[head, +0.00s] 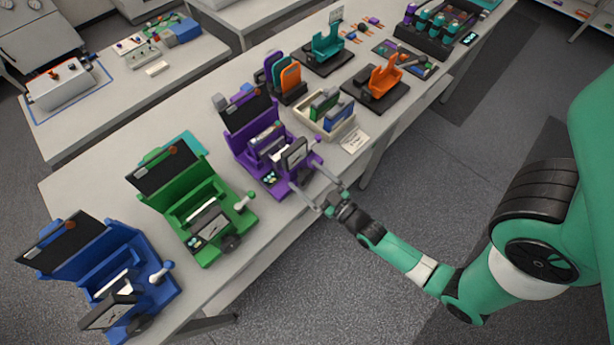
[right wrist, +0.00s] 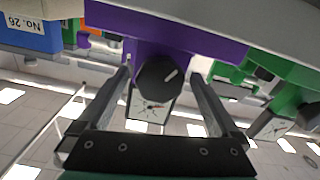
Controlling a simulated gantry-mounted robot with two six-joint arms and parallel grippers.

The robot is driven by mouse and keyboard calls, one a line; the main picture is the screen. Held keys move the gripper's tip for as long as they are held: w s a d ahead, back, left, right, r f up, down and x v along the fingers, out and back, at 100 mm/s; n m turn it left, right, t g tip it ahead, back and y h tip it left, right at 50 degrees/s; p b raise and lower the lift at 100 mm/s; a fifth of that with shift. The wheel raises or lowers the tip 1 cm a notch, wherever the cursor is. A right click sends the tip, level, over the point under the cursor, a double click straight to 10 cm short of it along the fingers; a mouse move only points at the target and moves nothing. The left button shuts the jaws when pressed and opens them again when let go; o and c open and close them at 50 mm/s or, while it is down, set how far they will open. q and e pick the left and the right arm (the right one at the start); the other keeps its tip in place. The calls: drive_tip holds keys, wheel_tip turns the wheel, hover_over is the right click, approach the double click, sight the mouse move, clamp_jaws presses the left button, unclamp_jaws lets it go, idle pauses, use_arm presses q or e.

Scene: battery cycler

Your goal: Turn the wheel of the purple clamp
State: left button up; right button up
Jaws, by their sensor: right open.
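The purple clamp (head: 240,147) stands on the long table in the head view, with a dark screen at its back and a framed dial panel at its front. Its wheel (right wrist: 157,82), a dark round knob with a white mark, shows in the right wrist view below the purple body (right wrist: 205,42). My right gripper (head: 307,174) is open at the clamp's front edge. In the right wrist view its two fingers (right wrist: 159,74) stand on either side of the wheel, with visible gaps. The wheel is hidden or too small to make out in the head view. My left gripper is out of view.
A green clamp (head: 180,205) and a blue clamp (head: 85,262) stand to the left along the table. A pale tray (head: 340,129) with upright packs and a paper card (head: 354,141) lie to the right. Open floor lies in front of the table.

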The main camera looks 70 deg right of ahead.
drive_tip(key=shift+w+d, duration=0.1)
drive_tip(key=shift+w, duration=0.1)
drive_tip(key=c, duration=1.4)
drive_tip(key=shift+o, duration=0.2)
drive_tip(key=shift+m, duration=1.8)
drive_tip(key=o, duration=1.4)
drive_tip(key=shift+c, duration=0.2)
drive_tip(key=v, duration=1.1)
drive_tip(key=shift+s+a, duration=0.2)
drive_tip(key=shift+s, duration=0.1)
